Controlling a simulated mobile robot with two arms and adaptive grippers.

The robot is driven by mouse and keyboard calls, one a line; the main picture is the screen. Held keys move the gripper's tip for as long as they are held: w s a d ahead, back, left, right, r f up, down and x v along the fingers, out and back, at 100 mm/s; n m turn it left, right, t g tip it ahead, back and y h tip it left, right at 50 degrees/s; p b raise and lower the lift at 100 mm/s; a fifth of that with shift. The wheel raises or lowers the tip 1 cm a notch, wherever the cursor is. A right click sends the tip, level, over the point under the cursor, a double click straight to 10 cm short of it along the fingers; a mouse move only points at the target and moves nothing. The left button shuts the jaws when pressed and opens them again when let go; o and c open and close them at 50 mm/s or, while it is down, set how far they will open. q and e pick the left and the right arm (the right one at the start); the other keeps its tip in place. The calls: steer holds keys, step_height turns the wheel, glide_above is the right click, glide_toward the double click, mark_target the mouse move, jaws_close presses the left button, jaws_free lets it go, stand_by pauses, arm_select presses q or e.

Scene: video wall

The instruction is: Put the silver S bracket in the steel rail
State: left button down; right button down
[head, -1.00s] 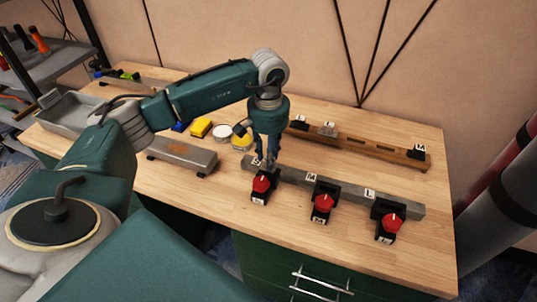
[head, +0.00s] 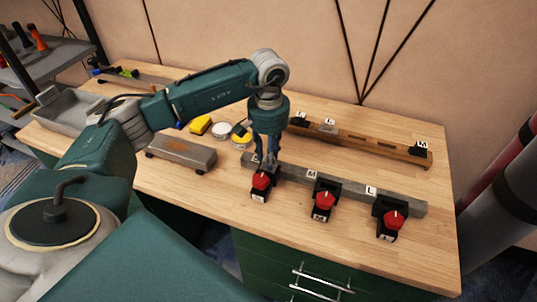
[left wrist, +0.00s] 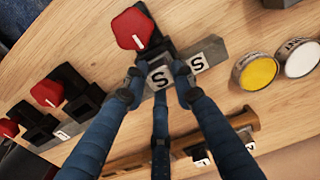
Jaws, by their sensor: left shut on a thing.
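The steel rail (head: 348,192) is a long grey bar across the front right of the table, with white S, M and L labels. My left gripper (head: 265,163) points down at its S end. My right gripper is not in view.
Black clamps with red knobs stand along the rail's front, at S (head: 260,184), M (head: 323,202) and L (head: 392,220). A wooden rail (head: 375,146) with labelled brackets lies behind.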

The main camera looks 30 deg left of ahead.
arm_select(q)
steer(key=c, duration=0.8)
jaws_free()
steer(key=shift+f, duration=0.1)
steer(key=shift+c, duration=0.2)
steer(key=shift+r+p, duration=1.85)
steer(key=shift+r, duration=1.75)
steer(key=shift+f, duration=0.1)
